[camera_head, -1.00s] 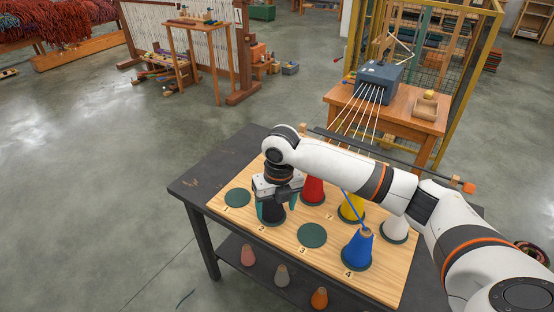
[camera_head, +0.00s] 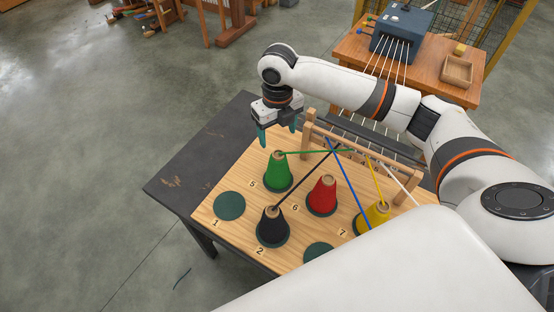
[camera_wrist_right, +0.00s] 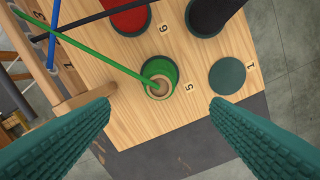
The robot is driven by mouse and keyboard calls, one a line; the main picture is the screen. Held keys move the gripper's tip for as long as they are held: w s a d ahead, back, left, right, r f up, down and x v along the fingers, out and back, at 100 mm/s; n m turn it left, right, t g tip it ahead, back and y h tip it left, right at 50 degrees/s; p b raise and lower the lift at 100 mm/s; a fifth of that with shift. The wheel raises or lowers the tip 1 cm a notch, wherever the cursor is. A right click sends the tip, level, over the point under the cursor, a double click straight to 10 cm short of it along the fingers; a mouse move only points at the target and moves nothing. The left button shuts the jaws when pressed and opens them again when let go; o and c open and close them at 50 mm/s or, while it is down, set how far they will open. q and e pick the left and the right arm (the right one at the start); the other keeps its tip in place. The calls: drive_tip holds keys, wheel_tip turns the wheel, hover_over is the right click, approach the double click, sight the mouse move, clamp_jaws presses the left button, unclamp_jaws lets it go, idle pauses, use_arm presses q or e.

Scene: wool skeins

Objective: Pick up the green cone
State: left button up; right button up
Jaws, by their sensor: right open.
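The green cone (camera_head: 278,170) stands upright on a dark round pad at spot 5 on the wooden board (camera_head: 215,190). A green strand runs from its top to the wooden rack. My right gripper (camera_head: 277,138) is above and slightly behind the cone in the head view, open and empty. In the right wrist view the green cone (camera_wrist_right: 158,80) shows from above, ahead of and between the two teal fingers (camera_wrist_right: 160,125), not touching them. My left gripper is not in view; a large white part of mine covers the lower right of the head view.
The black cone (camera_head: 272,227), red cone (camera_head: 322,196) and yellow cone (camera_head: 374,216) stand nearby with strands. The wooden rack (camera_head: 310,128) stands close to the right of my gripper. The pad at spot 1 (camera_head: 229,206) is bare.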

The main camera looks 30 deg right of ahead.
sight(278, 153)
drive_tip(key=f, duration=0.2)
drive_tip(key=f+p, duration=0.1)
drive_tip(key=f, duration=0.1)
drive_tip(key=shift+s+d, duration=0.1)
drive_tip(key=shift+s, duration=0.15)
drive_tip(key=shift+w+f, duration=0.15)
drive_tip(key=shift+f, duration=0.2)
drive_tip(key=shift+f+p, duration=0.55)
drive_tip(key=shift+f, duration=0.25)
wheel_tip(278, 153, down, 3)
drive_tip(key=shift+f+p, duration=0.15)
drive_tip(key=shift+p, duration=0.35)
drive_tip(key=shift+f, duration=0.25)
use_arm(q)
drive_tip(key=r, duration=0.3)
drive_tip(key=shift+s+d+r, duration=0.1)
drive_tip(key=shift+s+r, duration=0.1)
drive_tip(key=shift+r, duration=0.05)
use_arm(e)
drive_tip(key=c, duration=1.5)
drive_tip(key=shift+r, duration=0.1)
